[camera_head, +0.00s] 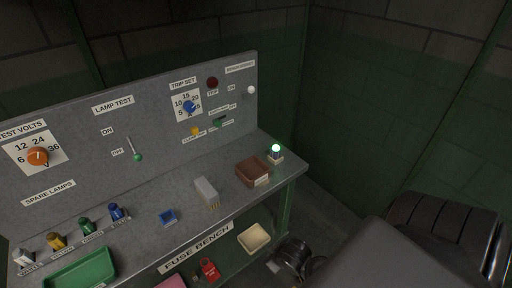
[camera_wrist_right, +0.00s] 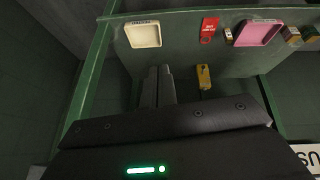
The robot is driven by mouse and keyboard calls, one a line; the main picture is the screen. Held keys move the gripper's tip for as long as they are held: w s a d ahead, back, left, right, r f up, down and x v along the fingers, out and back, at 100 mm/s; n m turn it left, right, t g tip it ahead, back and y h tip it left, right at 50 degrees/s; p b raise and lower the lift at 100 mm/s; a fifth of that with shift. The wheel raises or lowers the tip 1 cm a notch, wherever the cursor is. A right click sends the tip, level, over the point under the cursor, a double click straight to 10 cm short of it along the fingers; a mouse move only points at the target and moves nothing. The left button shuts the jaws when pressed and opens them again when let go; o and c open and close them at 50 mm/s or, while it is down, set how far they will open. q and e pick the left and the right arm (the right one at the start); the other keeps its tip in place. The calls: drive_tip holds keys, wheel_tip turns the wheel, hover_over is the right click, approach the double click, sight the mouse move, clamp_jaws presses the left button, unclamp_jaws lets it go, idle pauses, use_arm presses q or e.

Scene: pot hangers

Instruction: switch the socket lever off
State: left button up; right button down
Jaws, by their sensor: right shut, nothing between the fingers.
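A small lever with a white ball knob (camera_head: 251,90) is at the panel's upper right, under a label (camera_head: 240,67) too small to read surely. Its knob is level with an ON label (camera_head: 231,88); its stem is hard to make out. A lamp (camera_head: 276,149) glows green-white at the bench's right end. My right gripper is shut and empty in the right wrist view (camera_wrist_right: 158,84), below the bench top and apart from the panel. In the head view my right arm is at lower right, with the fingertips not clear. My left gripper is not in view.
The grey panel (camera_head: 60,120) also carries a lamp-test lever with a green knob (camera_head: 137,157), a blue dial (camera_head: 189,107), an orange dial (camera_head: 38,156) and a dark red button (camera_head: 212,82). A brown box (camera_head: 252,172) stands on the bench. A cream tray (camera_wrist_right: 143,35) is on the lower shelf.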

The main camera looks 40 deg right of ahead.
sight(246, 91)
drive_tip(key=w+d+r+t, duration=0.3)
drive_tip(key=w+d+r, duration=0.1)
drive_tip(key=r, duration=0.5)
drive_tip(key=w+d+r+t+h, duration=0.1)
drive_tip(key=w+d+r+t, duration=0.2)
drive_tip(key=r, duration=0.7)
drive_tip(key=w+d+r+t+h, duration=0.1)
drive_tip(key=w+d+r+t, duration=0.1)
drive_tip(key=w+d+r, duration=0.4)
drive_tip(key=shift+w+d+r+m+t+p, duration=0.2)
drive_tip(key=shift+w+r, duration=0.7)
drive_tip(key=shift+w, duration=0.15)
drive_tip(key=shift+w+d+r+m+t+p, duration=0.15)
drive_tip(key=shift+w+r+m+t, duration=0.05)
drive_tip(key=shift+w+r, duration=0.75)
drive_tip(key=w+d+r+t, duration=0.2)
drive_tip(key=r, duration=0.6)
drive_tip(key=w+d+r+t+y, duration=0.1)
drive_tip(key=w+d+r+t, duration=0.1)
drive_tip(key=r, duration=0.7)
drive_tip(key=shift+w+d+n+t, duration=0.3)
drive_tip(key=shift+w+n+t, duration=0.1)
drive_tip(key=w+d+f+p, duration=0.1)
drive_tip(key=w+f+p, duration=0.2)
drive_tip(key=w, duration=0.8)
drive_tip(key=shift+w+d, duration=0.15)
drive_tip(key=shift+d, duration=0.1)
